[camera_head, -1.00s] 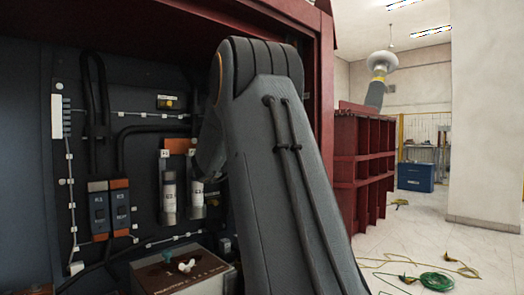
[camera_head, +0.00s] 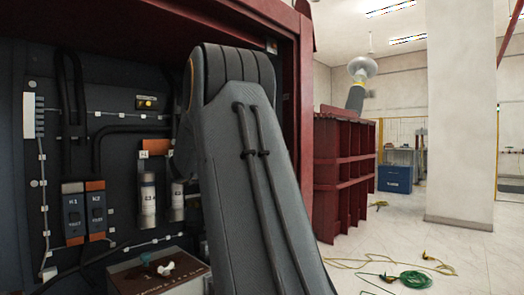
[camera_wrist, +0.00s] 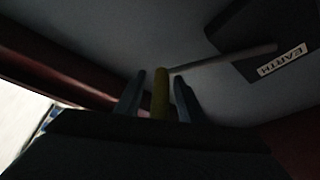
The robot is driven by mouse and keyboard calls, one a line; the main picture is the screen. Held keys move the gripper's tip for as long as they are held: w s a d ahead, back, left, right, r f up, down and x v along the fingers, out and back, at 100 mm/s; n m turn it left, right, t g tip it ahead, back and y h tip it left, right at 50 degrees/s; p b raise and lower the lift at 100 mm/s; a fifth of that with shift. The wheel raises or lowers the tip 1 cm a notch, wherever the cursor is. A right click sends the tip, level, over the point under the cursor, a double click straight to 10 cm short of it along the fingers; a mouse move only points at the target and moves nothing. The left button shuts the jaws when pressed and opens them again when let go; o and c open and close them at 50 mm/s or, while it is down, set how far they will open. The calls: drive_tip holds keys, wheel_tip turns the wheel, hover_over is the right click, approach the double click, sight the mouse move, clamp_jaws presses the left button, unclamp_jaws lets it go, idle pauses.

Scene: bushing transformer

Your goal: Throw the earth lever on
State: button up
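In the wrist view, the earth lever shows as a yellow handle (camera_wrist: 161,92) joined to a thin grey rod (camera_wrist: 225,58). The rod runs up and right to a dark mount with a white EARTH label (camera_wrist: 282,59). My gripper (camera_wrist: 158,88) has one finger on each side of the yellow handle. Gaps show between the handle and both fingers, so it looks open around the handle, not clamped. In the head view the gripper and the earth lever are hidden behind my arm or inside the cabinet.
The red cabinet frame (camera_head: 306,120) stands close around my arm. Inside are switches K1 (camera_head: 74,212) and K2 (camera_head: 96,210), grey cylinders (camera_head: 148,200) and a box (camera_head: 160,272).

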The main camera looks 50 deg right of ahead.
drive_tip(key=v, duration=0.8)
drive_tip(key=shift+b, duration=0.3)
drive_tip(key=shift+d, duration=0.1)
